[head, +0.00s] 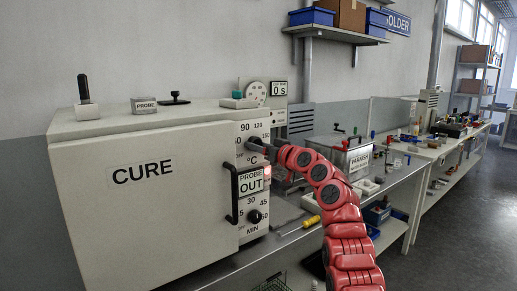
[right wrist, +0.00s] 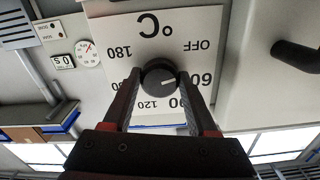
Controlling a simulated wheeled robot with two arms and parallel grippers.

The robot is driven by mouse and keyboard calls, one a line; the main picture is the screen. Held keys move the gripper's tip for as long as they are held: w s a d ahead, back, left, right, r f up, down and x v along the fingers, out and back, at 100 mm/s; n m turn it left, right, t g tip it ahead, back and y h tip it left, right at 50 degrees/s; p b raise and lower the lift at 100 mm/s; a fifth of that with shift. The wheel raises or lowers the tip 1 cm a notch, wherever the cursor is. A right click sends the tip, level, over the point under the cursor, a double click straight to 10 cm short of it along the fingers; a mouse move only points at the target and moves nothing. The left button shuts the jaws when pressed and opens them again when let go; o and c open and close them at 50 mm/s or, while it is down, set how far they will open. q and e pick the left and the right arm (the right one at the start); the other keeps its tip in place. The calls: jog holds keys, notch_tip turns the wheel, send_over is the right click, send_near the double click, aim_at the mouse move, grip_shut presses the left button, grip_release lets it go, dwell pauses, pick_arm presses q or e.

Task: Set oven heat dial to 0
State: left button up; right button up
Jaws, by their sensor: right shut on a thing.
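The white oven marked CURE (head: 140,190) stands on the bench at the left in the head view. Its heat dial, a round black knob (right wrist: 159,80), sits on the °C panel, which is upside down in the right wrist view. The dial's white mark points to the picture's right, about toward 60; OFF is printed above that. My right gripper (right wrist: 160,76) has one finger on each side of the dial and is shut on it. In the head view the gripper (head: 258,146) covers most of the dial. My left gripper is not in view.
A VARNISH box (head: 348,155) stands to the right. A yellow-handled screwdriver (head: 306,224) lies on the bench.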

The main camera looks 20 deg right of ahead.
jog(key=shift+f+n, duration=0.1)
jog(key=shift+n, duration=1.8)
jog(key=o, duration=1.4)
jog(key=shift+c, duration=0.2)
jog(key=b+v, duration=0.1)
jog(key=v, duration=1.6)
jog(key=shift+s, duration=0.15)
jog(key=shift+d, duration=0.1)
